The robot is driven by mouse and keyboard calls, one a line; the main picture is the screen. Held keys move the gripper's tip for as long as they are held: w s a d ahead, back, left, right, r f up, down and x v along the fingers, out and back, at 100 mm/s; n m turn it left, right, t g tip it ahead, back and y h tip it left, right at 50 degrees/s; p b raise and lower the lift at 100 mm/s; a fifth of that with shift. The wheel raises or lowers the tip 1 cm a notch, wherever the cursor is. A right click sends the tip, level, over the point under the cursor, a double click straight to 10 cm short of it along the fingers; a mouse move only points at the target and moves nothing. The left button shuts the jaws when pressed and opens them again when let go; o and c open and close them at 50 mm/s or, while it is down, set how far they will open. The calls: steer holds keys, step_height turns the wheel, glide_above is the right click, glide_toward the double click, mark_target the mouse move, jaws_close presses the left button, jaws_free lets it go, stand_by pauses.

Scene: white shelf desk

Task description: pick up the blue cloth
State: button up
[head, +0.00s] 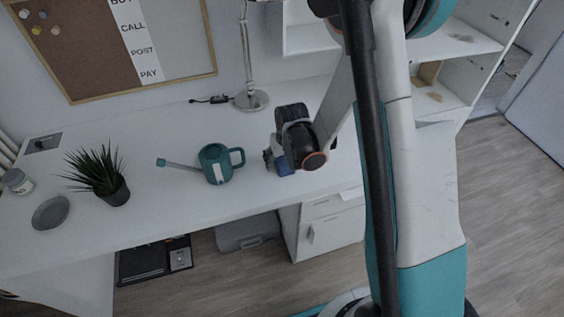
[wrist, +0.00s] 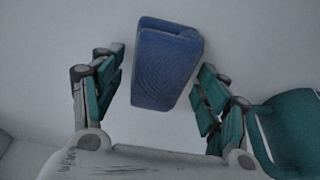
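The blue cloth (wrist: 165,65) is a folded, thick rectangle on the white desk, slightly tilted in the wrist view. My gripper (wrist: 160,92) is open, with one teal-padded finger on each side of the cloth. The right finger is very close to the cloth's edge; I cannot tell if it touches. A gap shows between the left finger and the cloth. In the head view my gripper (head: 273,160) is low over the desk, and a bit of the blue cloth (head: 285,168) shows under it; the rest is hidden.
A teal watering can (head: 216,165) stands left of my gripper; part of it shows at right in the wrist view (wrist: 292,130). A potted plant (head: 100,172), a grey dish (head: 51,212) and a jar (head: 17,181) are farther left. A lamp base (head: 251,100) stands behind.

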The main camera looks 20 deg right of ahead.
mark_target(283, 159)
steer(key=c, duration=0.7)
steer(key=shift+r, duration=0.1)
step_height(283, 159, up, 20)
steer(key=p, duration=0.7)
steer(key=shift+p, duration=0.3)
